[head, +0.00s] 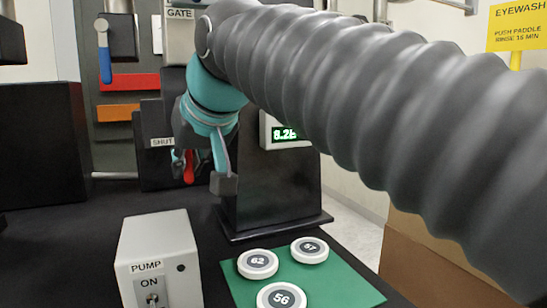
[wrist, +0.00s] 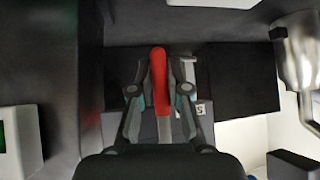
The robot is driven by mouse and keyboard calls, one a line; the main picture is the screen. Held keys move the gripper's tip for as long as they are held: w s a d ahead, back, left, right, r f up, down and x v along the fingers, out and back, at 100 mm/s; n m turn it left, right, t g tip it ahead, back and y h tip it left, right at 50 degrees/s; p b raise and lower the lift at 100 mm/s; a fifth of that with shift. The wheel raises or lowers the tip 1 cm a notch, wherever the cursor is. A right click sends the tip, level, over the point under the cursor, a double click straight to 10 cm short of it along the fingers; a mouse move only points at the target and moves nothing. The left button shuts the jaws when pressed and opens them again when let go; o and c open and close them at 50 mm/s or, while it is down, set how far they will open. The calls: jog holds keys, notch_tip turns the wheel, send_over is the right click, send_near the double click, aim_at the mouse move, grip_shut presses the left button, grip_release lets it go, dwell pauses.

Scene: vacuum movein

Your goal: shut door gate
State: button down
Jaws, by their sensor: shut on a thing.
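A red lever handle (wrist: 160,80) stands lengthwise between my gripper's fingers in the wrist view. My gripper (wrist: 161,98) is shut on it, with one finger against each side. In the head view my gripper (head: 188,160) reaches down to a dark housing with a "SHUT" label (head: 162,142). A bit of the red handle (head: 189,172) shows there between the fingers. A "GATE" label (head: 180,14) is at the top, partly behind my arm. My arm covers much of the housing, and I cannot see the gate itself.
A dark stand with a lit display (head: 291,134) is right of my gripper. A white pump box (head: 160,255) stands in front. A green mat (head: 340,285) holds white numbered discs. A blue-handled lever (head: 104,60) hangs at the back left. The black bench is clear at left.

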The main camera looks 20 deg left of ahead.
jog(key=shift+s+a, duration=0.3)
jog(key=c, duration=1.5)
grip_release()
jog(key=o, duration=0.3)
jog(key=shift+s+a, duration=0.15)
jog(key=shift+a, duration=0.05)
jog(key=shift+o, duration=0.2)
jog(key=shift+d, duration=0.2)
jog(key=shift+w, duration=0.2)
jog(key=shift+d+r, duration=0.15)
jog(key=shift+r, duration=0.05)
jog(key=v, duration=1.1)
jog(key=shift+d, duration=0.25)
jog(key=shift+s+r, duration=0.1)
jog(key=shift+r, duration=0.05)
